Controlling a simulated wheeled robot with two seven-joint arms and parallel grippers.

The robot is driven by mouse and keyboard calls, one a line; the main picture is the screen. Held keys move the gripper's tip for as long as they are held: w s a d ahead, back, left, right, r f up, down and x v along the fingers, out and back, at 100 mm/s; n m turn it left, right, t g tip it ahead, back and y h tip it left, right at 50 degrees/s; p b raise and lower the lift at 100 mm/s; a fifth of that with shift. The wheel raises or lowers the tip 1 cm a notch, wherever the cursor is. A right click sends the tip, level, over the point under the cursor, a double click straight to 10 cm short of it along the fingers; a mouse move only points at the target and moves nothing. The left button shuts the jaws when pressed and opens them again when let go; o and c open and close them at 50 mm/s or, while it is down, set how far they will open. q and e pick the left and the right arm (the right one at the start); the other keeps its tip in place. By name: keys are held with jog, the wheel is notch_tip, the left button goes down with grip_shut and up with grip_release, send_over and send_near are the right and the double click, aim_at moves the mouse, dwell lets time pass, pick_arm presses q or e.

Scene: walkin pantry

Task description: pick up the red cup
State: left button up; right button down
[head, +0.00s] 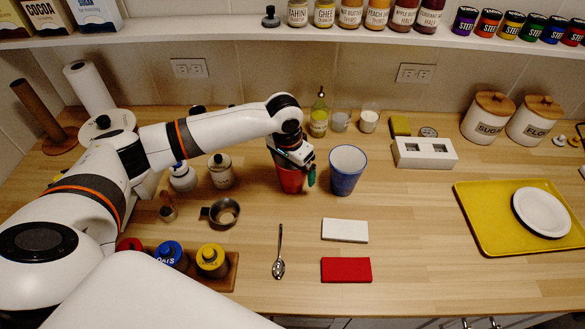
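The red cup (290,182) stands on the wooden counter, left of the blue cup (347,170). My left gripper (306,176) is at the red cup's rim and hides most of its top. One greenish finger shows at the cup's right side; the other finger is hidden. I cannot tell whether the fingers press on the cup. The cup looks upright, and I see no clear gap under it. My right gripper is not in view.
A small dark-handled pan (222,212) and a lidded jar (221,171) stand left of the red cup. A spoon (279,258), a white block (345,230) and a red block (346,270) lie in front. Bottles and glasses stand behind. Counter right of the blocks is clear up to the yellow tray (484,228).

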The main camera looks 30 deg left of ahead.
pick_arm(q)
jog(key=shift+f, duration=0.45)
jog(key=shift+c, duration=0.3)
jog(key=c, duration=0.8)
jog(key=shift+c, duration=0.3)
jog(key=shift+w+r, duration=0.1)
jog(key=shift+r, duration=0.05)
